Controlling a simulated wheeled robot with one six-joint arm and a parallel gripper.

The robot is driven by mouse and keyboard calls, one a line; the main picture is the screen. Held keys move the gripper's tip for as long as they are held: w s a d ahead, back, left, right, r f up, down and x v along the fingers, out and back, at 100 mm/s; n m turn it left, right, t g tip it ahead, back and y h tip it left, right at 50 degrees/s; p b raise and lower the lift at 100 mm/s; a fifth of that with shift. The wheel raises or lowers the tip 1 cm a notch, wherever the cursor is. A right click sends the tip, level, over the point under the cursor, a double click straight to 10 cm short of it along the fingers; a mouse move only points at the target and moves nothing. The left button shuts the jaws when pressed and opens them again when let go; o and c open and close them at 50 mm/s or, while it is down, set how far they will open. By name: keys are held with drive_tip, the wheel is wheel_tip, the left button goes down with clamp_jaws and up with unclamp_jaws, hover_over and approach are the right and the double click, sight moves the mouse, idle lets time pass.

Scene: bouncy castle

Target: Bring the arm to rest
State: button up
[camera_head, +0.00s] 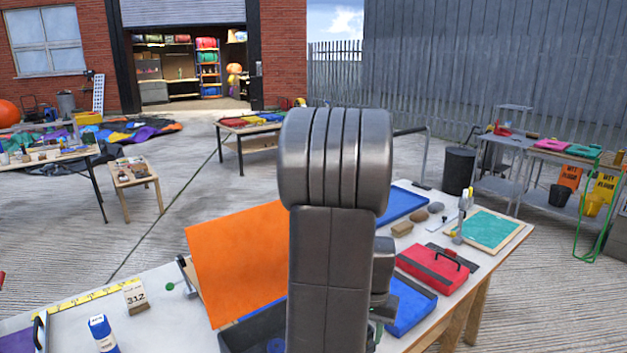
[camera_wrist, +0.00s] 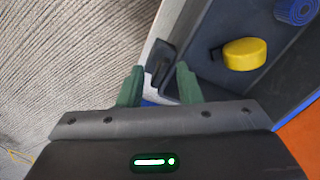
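My arm (camera_head: 335,220) stands upright in the middle of the head view, folded over the workbench (camera_head: 460,330). My gripper (camera_wrist: 158,82) shows in the wrist view as two green fingers with a clear gap between them. It is open, and nothing is seen held between the fingers. Beyond the fingertips are the pale bench edge and a black object (camera_wrist: 160,62) by the dark tray (camera_wrist: 215,80); I cannot tell how far below they are. In the head view my arm hides most of the gripper.
The dark tray holds a yellow round item (camera_wrist: 244,54) and a blue roll (camera_wrist: 297,10). On the bench, an orange panel (camera_head: 238,258) stands tilted left of my arm. A red case (camera_head: 436,268), a blue tray (camera_head: 403,203) and a teal board (camera_head: 492,228) lie right. Concrete floor surrounds the bench.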

drive_tip(key=shift+n, duration=1.2)
wheel_tip(320, 180, up, 14)
drive_tip(key=shift+f, duration=0.2)
